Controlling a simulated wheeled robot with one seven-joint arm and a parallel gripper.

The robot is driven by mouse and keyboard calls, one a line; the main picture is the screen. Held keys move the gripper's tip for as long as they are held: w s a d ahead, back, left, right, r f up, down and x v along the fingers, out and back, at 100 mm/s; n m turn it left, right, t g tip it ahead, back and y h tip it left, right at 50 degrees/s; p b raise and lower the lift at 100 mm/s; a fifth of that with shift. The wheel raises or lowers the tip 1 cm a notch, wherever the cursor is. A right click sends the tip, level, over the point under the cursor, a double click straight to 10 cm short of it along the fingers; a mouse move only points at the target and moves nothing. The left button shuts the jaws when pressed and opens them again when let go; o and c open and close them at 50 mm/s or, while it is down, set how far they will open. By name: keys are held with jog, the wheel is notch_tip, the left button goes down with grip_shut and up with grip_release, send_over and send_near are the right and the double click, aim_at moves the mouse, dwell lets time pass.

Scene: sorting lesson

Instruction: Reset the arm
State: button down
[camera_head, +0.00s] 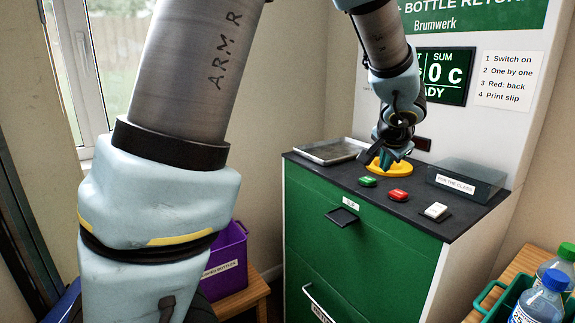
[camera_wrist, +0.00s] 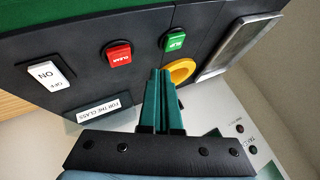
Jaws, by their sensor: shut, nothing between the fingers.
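My arm reaches over the dark counter of a green bottle return machine (camera_head: 345,235) in the head view. My gripper (camera_head: 380,166) points down just above the counter, near a yellow ring (camera_head: 397,169). In the wrist view my gripper (camera_wrist: 161,72) has its two green fingers together with nothing between them. The yellow ring (camera_wrist: 181,71) lies just beyond the fingertips and is partly hidden by them. I cannot tell whether the fingers touch it.
The counter has a green button (camera_head: 367,181), a red button (camera_head: 398,195), a white switch (camera_head: 436,211), a clear box (camera_head: 466,180) and a metal tray (camera_head: 331,150). A purple crate (camera_head: 226,262) stands left of the machine. Bottles (camera_head: 541,300) stand at a green basket (camera_head: 489,302) at right.

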jog(key=a+f+n+g+y, duration=0.2)
jog(key=a+f+n, duration=0.1)
jog(key=a, duration=0.8)
jog(key=a+f+n+g+y, duration=0.1)
jog(key=a+f+n, duration=0.2)
jog(key=a, duration=0.8)
jog(key=s+a+f+n+g, duration=0.3)
jog(key=s+a+f+n, duration=0.1)
jog(key=s+a, duration=0.7)
jog(key=shift+a+n, duration=0.9)
jog(key=shift+a, duration=0.15)
jog(key=c, duration=1.6)
grip_release()
jog(key=shift+w+f, duration=0.1)
